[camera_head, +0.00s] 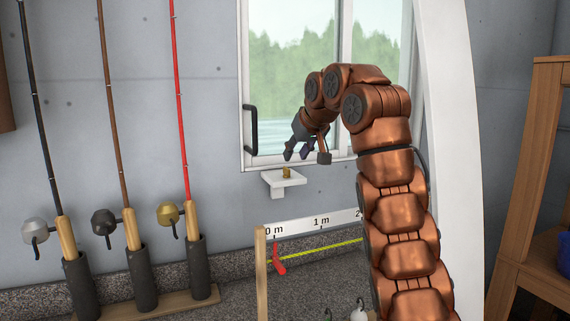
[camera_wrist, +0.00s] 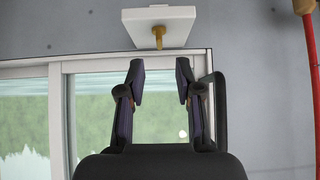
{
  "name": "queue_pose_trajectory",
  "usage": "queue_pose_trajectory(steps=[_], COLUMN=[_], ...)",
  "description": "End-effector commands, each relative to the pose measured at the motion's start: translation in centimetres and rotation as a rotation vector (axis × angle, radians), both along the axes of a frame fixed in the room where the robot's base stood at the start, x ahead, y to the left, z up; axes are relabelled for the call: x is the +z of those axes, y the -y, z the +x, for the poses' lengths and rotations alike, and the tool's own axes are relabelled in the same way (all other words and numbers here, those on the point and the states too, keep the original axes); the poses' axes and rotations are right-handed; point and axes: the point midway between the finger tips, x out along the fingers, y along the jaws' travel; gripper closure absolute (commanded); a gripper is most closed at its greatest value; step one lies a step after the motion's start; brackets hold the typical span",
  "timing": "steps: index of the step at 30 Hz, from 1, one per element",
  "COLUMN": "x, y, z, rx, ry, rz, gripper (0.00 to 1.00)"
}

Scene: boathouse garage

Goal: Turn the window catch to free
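A small brass piece (camera_head: 287,172), which looks like the window catch, stands on a white bracket (camera_head: 284,187) on the wall just under the window. In the wrist view the brass piece (camera_wrist: 158,37) points toward the window frame from the white bracket (camera_wrist: 175,18). My gripper (camera_head: 306,155) is just above and right of it in the head view. In the wrist view my gripper (camera_wrist: 161,80) is open, its two fingers apart and empty, with the brass piece ahead between their lines. They look apart from it. Whether the catch is locked or free I cannot tell.
A black handle (camera_head: 251,130) is on the left of the window frame (camera_head: 243,75). Several fishing rods (camera_head: 180,100) stand in a rack at left. A ruler board (camera_head: 300,222) is below the bracket. A wooden shelf unit (camera_head: 530,170) is at right.

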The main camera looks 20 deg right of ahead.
Motion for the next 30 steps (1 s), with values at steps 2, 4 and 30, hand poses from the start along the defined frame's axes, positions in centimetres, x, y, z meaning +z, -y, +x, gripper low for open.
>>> queue_pose_trajectory(steps=[2, 4, 30], x=[0.0, -0.2, -5.6], y=[0.1, 0.3, 1.2], z=[0.0, 0.1, 5.3], rx=[-0.001, -0.005, -0.018], ry=[0.001, 0.001, 0.0], rz=[-0.001, -0.001, -0.001], gripper=[0.66, 0.66, 0.66])
